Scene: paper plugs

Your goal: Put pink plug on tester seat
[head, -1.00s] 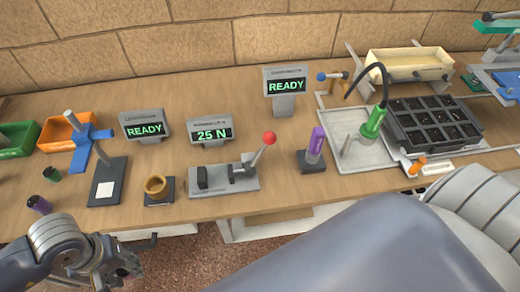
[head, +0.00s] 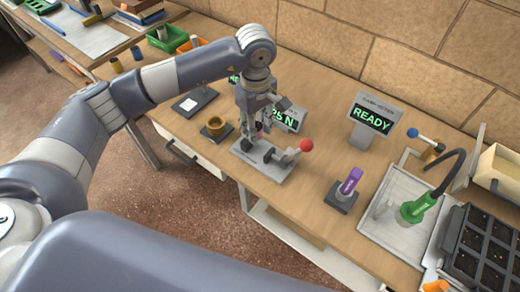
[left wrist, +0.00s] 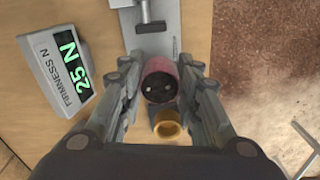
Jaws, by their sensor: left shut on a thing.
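My left gripper (head: 257,122) is over the left part of the tester (head: 272,172), a grey base with a red-knobbed lever (head: 305,146). It is shut on the pink plug (left wrist: 160,68), whose dark end with pale spots faces the left wrist camera. In the head view only a small pink bit of the plug (head: 259,129) shows between the fingers. In the left wrist view the tester base (left wrist: 172,18) lies above the plug. The seat is mostly hidden, and I cannot tell whether the plug touches it. My right gripper is out of view.
The "25 N" display (head: 291,119) stands close behind the gripper. A brown ring holder (head: 215,126) is to the left. A purple plug (head: 350,181) on a dark base and a "READY" display (head: 372,118) are to the right. Bare wood lies between.

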